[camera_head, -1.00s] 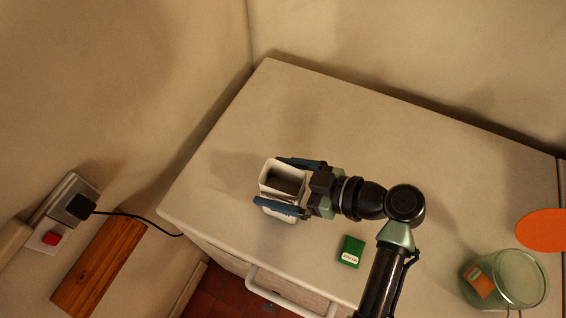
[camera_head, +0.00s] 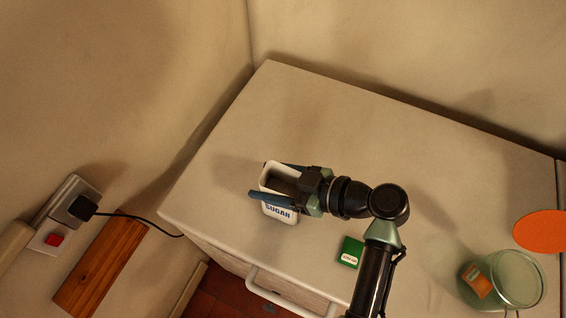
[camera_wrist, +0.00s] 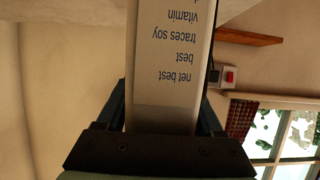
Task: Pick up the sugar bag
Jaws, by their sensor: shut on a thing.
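The sugar bag (camera_head: 280,212) is a white upright box-like pack with blue "SUGAR" lettering and a dark top, near the left front of the pale worktop (camera_head: 330,120). My gripper (camera_head: 260,179) is shut on it, with one blue finger along each side of its upper part. In the wrist view the pack (camera_wrist: 175,60) fills the space between the fingers, with blue print upside down. The palm end covers part of the pack. I cannot tell whether its base touches the worktop.
A small green packet (camera_head: 351,252) lies near the front edge below my arm. A glass jar (camera_head: 518,280) and an orange disc (camera_head: 541,231) are at the right. A wall socket with a plug (camera_head: 82,207) and a wooden board (camera_head: 98,265) are at the left. The worktop behind is clear.

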